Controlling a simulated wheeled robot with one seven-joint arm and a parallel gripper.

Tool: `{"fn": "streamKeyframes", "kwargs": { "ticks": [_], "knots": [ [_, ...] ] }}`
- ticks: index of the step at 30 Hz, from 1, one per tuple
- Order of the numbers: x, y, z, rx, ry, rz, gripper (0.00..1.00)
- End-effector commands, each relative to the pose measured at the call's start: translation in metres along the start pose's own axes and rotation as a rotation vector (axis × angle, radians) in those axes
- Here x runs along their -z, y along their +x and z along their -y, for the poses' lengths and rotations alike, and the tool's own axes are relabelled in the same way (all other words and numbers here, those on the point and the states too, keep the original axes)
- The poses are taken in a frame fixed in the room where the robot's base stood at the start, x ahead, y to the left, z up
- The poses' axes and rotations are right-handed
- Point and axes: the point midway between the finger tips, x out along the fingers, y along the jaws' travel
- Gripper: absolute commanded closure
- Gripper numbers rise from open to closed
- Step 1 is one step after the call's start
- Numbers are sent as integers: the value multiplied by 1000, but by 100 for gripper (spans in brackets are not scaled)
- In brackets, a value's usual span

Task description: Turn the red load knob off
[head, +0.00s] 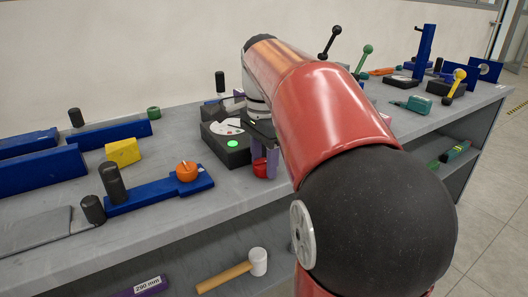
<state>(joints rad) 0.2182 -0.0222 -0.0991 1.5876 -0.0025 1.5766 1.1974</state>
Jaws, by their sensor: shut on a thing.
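The red load knob (261,169) sits at the front right of a dark box, low by the bench top, and shows only in part between and behind my fingers. My gripper (265,166) points down at it, its two greyish-purple fingers shut on the knob. The dark box (212,146) has a white dial (227,127) on top and a lit green button (232,143) on its front. My red arm covers what lies right of the knob. The knob's turn angle cannot be read.
An orange knob (187,171) sits on a blue bar (160,193) to the left, near black posts. A yellow block (123,152) lies behind. Levers, green and blue tools stand on the right of the bench. A mallet (232,272) lies on the lower shelf.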

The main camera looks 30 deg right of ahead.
Motion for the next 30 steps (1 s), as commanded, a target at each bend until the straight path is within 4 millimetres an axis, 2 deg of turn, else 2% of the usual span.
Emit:
{"fn": "streamKeyframes", "kwargs": {
  "ticks": [30],
  "knots": [
    [-1,0,0,1,-964,1,80]
  ]
}}
